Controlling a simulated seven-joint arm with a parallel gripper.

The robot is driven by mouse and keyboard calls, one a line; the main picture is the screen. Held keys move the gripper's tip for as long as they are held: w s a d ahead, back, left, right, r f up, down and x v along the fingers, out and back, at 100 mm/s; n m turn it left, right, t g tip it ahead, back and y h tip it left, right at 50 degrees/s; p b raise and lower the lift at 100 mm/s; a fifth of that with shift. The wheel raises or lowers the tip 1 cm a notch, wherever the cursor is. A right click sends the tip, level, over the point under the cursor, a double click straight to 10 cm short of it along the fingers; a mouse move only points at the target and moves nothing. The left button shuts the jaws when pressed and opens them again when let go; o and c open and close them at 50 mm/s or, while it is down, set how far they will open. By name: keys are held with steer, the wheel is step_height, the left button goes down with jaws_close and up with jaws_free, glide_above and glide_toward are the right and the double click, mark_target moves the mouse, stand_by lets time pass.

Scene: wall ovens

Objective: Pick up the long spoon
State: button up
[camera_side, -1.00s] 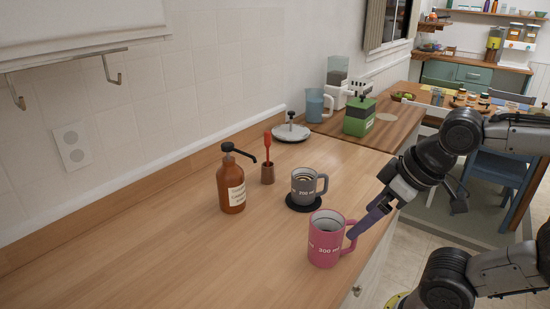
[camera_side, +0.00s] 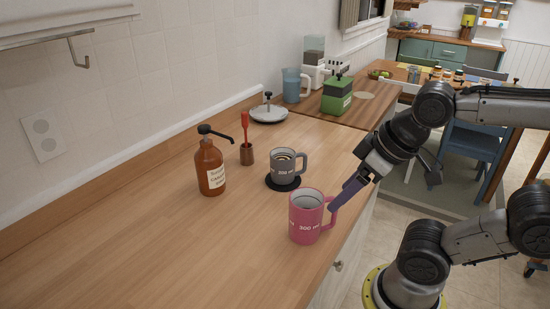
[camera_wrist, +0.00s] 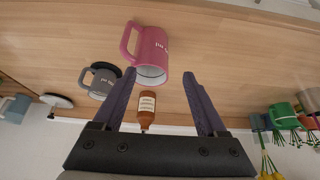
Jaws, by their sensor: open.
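My gripper (camera_side: 334,207) is at the counter's right edge, beside the handle of the pink mug (camera_side: 304,220), well to the right and front of the utensil. In the wrist view my gripper (camera_wrist: 159,76) is open, with the pink mug (camera_wrist: 152,50) just beyond its fingertips. I cannot tell whether a finger touches the mug.
A metal lid (camera_side: 268,112), blue pitcher (camera_side: 292,86) and green box (camera_side: 337,95) are farther back. The counter's front left is clear.

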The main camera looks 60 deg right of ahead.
steer(key=shift+c, duration=0.6)
